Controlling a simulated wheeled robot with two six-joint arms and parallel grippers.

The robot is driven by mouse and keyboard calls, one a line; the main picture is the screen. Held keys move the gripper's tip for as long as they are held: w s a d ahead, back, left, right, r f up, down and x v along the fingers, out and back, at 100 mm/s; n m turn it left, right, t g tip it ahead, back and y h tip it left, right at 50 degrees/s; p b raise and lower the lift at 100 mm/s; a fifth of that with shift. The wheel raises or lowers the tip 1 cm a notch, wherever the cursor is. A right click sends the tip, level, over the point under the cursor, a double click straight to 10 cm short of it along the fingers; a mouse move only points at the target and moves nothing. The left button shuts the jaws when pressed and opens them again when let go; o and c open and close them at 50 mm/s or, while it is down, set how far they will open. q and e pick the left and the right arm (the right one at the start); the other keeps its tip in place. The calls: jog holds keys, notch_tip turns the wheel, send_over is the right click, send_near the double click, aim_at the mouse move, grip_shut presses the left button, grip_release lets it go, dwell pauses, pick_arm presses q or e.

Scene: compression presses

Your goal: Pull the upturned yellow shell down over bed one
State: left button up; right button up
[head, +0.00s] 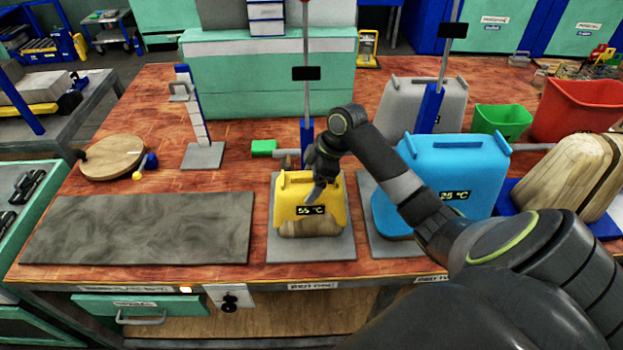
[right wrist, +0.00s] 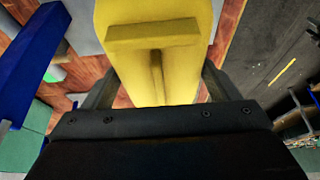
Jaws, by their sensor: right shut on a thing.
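The yellow shell (head: 297,211) is in the middle of the head view, with a small display reading 55 °C. It is upright over a tan wooden-looking form (head: 310,229), whose lower part shows below the shell's edge. Both are on the grey plate of bed one (head: 311,250). My right gripper (head: 318,188) is at the top of the shell and shut on it; the exact grip is partly hidden. In the right wrist view the yellow shell (right wrist: 153,33) fills the middle, between my fingers. My left gripper is not in view.
A post with a blue bracket (head: 307,140) stands just behind the shell. A blue shell (head: 455,170) reading 25 °C is close on the right, behind my right arm. A dark grey slab (head: 138,228) lies left. Green and red bins (head: 502,122) are at back right.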

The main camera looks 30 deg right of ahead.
jog(key=shift+f, duration=0.4)
jog(key=o, duration=1.5)
jog(key=shift+o, duration=0.2)
jog(key=b+v, duration=0.2)
jog(key=v, duration=1.5)
jog(key=shift+r+b, duration=0.2)
jog(key=shift+b, duration=0.2)
